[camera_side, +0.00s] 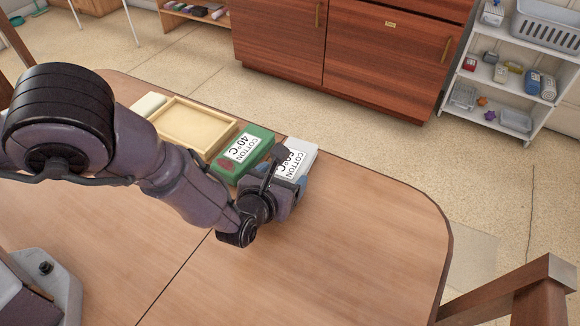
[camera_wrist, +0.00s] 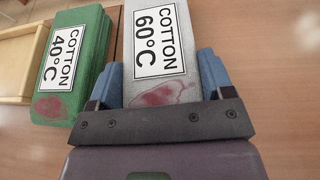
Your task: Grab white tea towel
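The white tea towel (camera_wrist: 188,35) is a folded light-grey block with a "COTTON 60°C" label and a reddish stain at its near end. In the side view the towel (camera_side: 307,150) lies on the table, partly hidden behind my gripper (camera_side: 283,180). In the wrist view my gripper (camera_wrist: 160,68) has its blue-padded fingers wide apart, one on each long side of the towel's near end. They are very close to its sides; I cannot tell whether they touch.
A green "COTTON 40°C" towel (camera_wrist: 88,50) lies close on the left, with a shallow wooden tray (camera_side: 205,122) beyond it. A small pale block (camera_side: 148,104) is past the tray. The table (camera_side: 360,240) is clear to the right and in front.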

